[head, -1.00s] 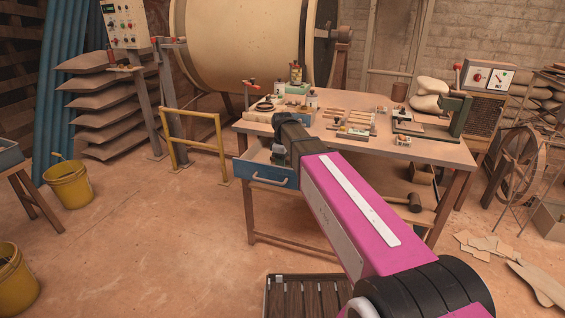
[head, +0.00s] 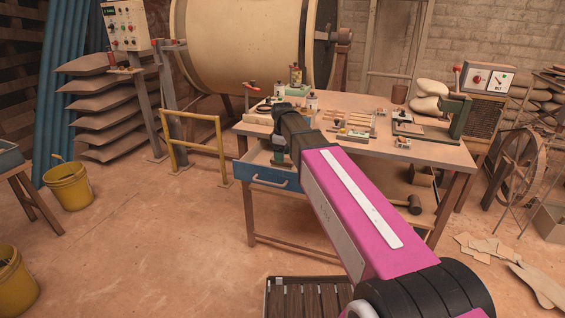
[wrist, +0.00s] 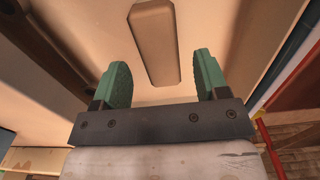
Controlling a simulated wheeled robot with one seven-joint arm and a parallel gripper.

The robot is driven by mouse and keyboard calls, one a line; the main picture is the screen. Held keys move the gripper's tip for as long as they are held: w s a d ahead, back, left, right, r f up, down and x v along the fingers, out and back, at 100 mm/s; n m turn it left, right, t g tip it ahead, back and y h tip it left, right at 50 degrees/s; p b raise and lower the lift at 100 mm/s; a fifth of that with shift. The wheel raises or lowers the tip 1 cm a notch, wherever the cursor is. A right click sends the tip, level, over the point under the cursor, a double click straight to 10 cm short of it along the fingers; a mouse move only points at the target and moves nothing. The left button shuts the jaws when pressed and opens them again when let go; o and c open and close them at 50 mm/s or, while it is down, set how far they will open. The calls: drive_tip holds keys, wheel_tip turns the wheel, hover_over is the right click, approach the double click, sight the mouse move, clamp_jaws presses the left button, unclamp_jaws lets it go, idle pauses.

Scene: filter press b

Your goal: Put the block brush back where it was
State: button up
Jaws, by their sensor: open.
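A brown, smooth, oblong block (wrist: 153,42), which looks like the block brush's wooden back, lies on a pale surface in the wrist view. It is just beyond and between my fingertips, apart from them; no bristles show. My gripper (wrist: 160,74) is open, with a green pad on each side and nothing held between them. In the head view my gripper (head: 279,156) points down at the open blue drawer (head: 270,178) at the table's left front. The brush cannot be made out in the head view.
The worktable (head: 430,148) carries bottles, a wooden frame (head: 352,122) and a green press (head: 457,115). A yellow rail (head: 195,146) stands left of the drawer. A mallet (head: 413,204) lies on the lower shelf. The floor at front left is mostly clear.

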wheel_tip(320, 180, up, 7)
drive_tip(key=shift+r, duration=0.2)
idle(1.3)
